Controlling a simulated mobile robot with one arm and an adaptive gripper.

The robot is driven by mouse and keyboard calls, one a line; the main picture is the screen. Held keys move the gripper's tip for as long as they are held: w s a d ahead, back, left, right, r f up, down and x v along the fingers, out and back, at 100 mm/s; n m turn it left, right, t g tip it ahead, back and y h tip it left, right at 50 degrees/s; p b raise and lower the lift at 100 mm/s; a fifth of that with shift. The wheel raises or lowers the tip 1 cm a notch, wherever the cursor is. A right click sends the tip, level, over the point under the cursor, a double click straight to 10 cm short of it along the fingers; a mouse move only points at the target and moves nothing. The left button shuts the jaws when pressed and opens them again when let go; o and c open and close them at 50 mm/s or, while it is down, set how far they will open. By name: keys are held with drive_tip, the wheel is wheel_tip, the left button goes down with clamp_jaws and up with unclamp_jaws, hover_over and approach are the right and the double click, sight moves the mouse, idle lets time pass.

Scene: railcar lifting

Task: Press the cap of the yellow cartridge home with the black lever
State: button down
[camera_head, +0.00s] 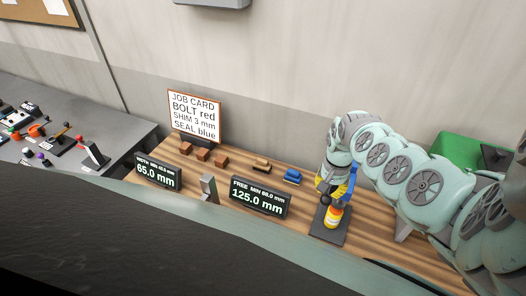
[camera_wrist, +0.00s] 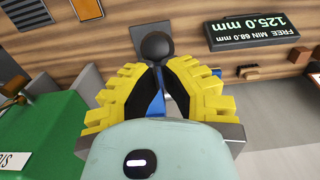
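The yellow cartridge (camera_head: 333,216), with an orange-red band, stands upright on a dark base plate (camera_head: 322,236) in the head view. The black lever's round knob (camera_head: 325,200) is just above and left of it. In the wrist view the knob (camera_wrist: 155,46) lies just past the fingertips. A blue upright (camera_head: 352,180) rises behind the cartridge; blue also shows between my fingers (camera_wrist: 157,92). My gripper (camera_head: 325,187) points down over the knob. Its yellow, black-padded fingers converge to nearly touching tips (camera_wrist: 156,68) at the knob. The cap and its seating are hidden.
Displays reading 125.0 mm (camera_head: 259,198) and 65.0 mm (camera_head: 156,177) stand left of the press. Brown blocks (camera_head: 202,154), a blue piece (camera_head: 292,176) and a job card (camera_head: 194,117) are behind. A green box (camera_head: 458,148) is at right.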

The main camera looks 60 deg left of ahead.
sight(325, 202)
drive_tip(key=shift+s+d+f, duration=0.15)
drive_tip(key=shift+s+f, duration=0.2)
drive_tip(key=shift+f, duration=0.2)
drive_tip(key=shift+s+d+f, duration=0.15)
drive_tip(key=shift+s+f, duration=0.2)
drive_tip(key=shift+f, duration=0.35)
drive_tip(key=shift+s+d+f+b, duration=0.25)
drive_tip(key=shift+s+f, duration=0.1)
drive_tip(key=shift+f, duration=0.35)
drive_tip(key=shift+s+d+f+b, duration=0.2)
drive_tip(key=shift+s+f, duration=0.1)
drive_tip(key=shift+f, duration=0.4)
drive_tip(key=shift+s+d+f+b, duration=0.2)
drive_tip(key=shift+f+b, duration=0.3)
drive_tip(key=shift+f, duration=0.35)
drive_tip(key=shift+s+d+f+b, duration=0.1)
drive_tip(key=shift+s+f+b, duration=0.1)
drive_tip(key=shift+f+b, duration=0.45)
drive_tip(key=shift+f, duration=0.2)
